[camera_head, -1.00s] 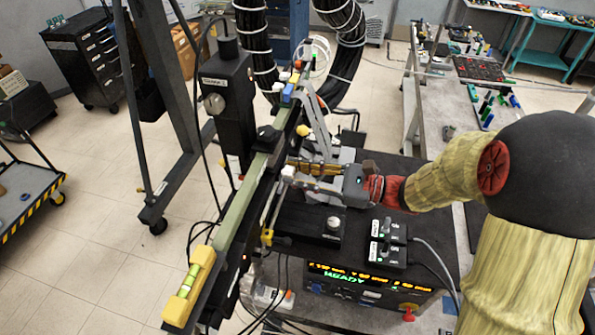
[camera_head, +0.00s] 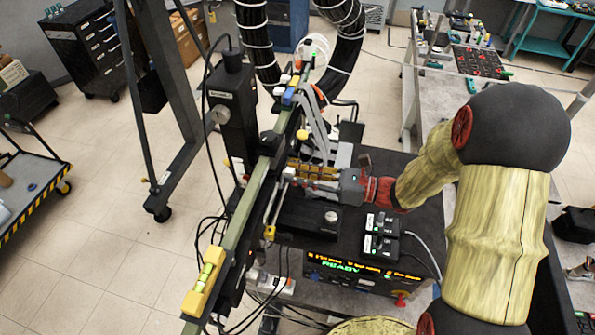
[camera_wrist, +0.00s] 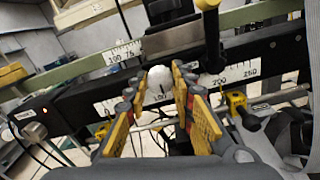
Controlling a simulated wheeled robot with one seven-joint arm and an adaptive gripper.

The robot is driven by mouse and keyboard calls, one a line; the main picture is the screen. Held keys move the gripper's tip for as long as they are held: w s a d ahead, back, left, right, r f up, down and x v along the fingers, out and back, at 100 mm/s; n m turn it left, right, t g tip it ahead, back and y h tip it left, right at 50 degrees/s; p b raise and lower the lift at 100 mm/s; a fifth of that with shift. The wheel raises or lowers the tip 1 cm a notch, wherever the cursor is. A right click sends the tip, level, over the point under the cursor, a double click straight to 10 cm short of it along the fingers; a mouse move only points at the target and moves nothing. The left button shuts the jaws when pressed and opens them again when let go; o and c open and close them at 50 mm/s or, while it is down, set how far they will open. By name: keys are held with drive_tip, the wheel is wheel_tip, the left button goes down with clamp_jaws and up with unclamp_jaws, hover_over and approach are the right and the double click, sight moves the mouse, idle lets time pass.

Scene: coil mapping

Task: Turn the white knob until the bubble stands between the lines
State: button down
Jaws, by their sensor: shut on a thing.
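The white knob (camera_wrist: 160,78) sits low on a dark beam in the wrist view, between the yellow-padded fingers of my gripper (camera_wrist: 158,92). My gripper is shut on it. The yellow spirit level (camera_head: 197,297) lies at the near end of the long green rail (camera_head: 237,222). Its green vial (camera_head: 207,276) shows from above. The bubble and lines are too small to judge.
A READY display (camera_head: 343,268) and two small switch boxes (camera_head: 381,235) are at the near right. A number scale (camera_wrist: 118,55) runs along the beam. Loose cables hang below the rail.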

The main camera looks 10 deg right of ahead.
drive_tip(key=c, duration=1.5)
unclamp_jaws()
drive_tip(key=shift+d, duration=0.15)
drive_tip(key=v, duration=1.1)
drive_tip(key=shift+d, duration=0.4)
drive_tip(key=shift+s, duration=0.1)
